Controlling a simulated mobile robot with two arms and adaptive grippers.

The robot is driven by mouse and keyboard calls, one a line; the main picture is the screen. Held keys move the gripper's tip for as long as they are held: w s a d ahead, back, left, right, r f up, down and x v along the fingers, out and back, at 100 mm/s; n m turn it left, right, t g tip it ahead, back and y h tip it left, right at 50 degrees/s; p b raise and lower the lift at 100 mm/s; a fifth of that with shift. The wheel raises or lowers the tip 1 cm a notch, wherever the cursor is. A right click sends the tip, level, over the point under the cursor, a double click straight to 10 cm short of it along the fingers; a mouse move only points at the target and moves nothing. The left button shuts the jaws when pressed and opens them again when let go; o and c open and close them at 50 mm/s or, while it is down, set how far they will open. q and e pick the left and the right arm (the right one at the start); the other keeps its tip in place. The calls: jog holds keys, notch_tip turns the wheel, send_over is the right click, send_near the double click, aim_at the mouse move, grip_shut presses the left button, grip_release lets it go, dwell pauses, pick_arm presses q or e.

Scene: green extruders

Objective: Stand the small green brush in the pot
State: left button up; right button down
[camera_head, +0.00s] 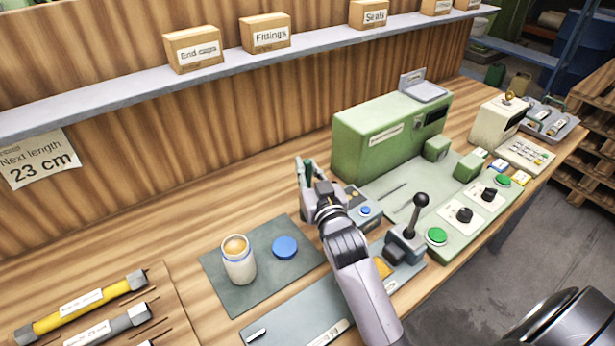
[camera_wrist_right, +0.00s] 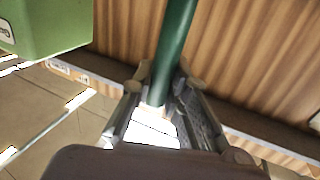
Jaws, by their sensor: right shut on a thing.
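The pot (camera_head: 240,265) is a small white jar with a blue band and a tan top surface. It stands upright on a dark mat (camera_head: 215,283) on the bench. My right gripper (camera_head: 311,178) is above the bench, to the right of and beyond the pot. In the wrist view, my right gripper (camera_wrist_right: 160,90) is shut on the green brush (camera_wrist_right: 178,45), gripping a smooth green rod-like part. Only a little green of the brush (camera_head: 308,170) shows in the head view; its bristles cannot be made out. My left gripper is not in view.
A blue disc-like lid (camera_head: 285,247) lies on the mat beside the pot. A green machine (camera_head: 375,145) and a black-knobbed lever (camera_head: 418,215) stand to the right. Yellow and grey tools (camera_head: 90,305) lie at the left. Bare bench surrounds the mat's left side.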

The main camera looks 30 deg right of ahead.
jog(key=shift+f, duration=1.2)
jog(key=c, duration=1.6)
grip_release()
jog(key=shift+o, duration=0.2)
jog(key=shift+s, duration=0.2)
jog(key=s+a+b, duration=0.2)
jog(key=s, duration=0.9)
jog(key=shift+s, duration=0.25)
